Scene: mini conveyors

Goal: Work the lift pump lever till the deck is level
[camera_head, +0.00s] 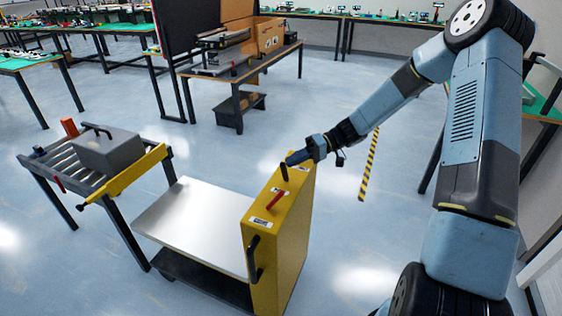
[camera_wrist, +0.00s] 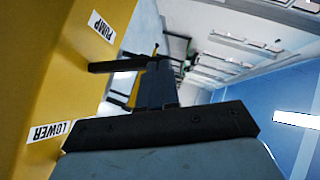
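The yellow lift cart (camera_head: 285,240) stands in the lower middle of the head view with its flat silver deck (camera_head: 192,225), which looks lower than the roller conveyor to its left. A black pump lever (camera_head: 284,173) rises from the cart's yellow top, beside a red lever (camera_head: 275,200). My gripper (camera_head: 291,158) is at the black lever's upper end. In the wrist view the black lever (camera_wrist: 112,67) sticks out beside the PUMP label and reaches my fingers (camera_wrist: 157,85). They overlap its end, so I cannot tell whether they are closed on it.
The roller conveyor (camera_head: 58,160) carries a grey case (camera_head: 107,152) with a black handle. A yellow bar (camera_head: 125,177) lies along the conveyor's near side. A bench (camera_head: 240,75) with a cardboard box stands behind. The floor around the cart is mostly clear.

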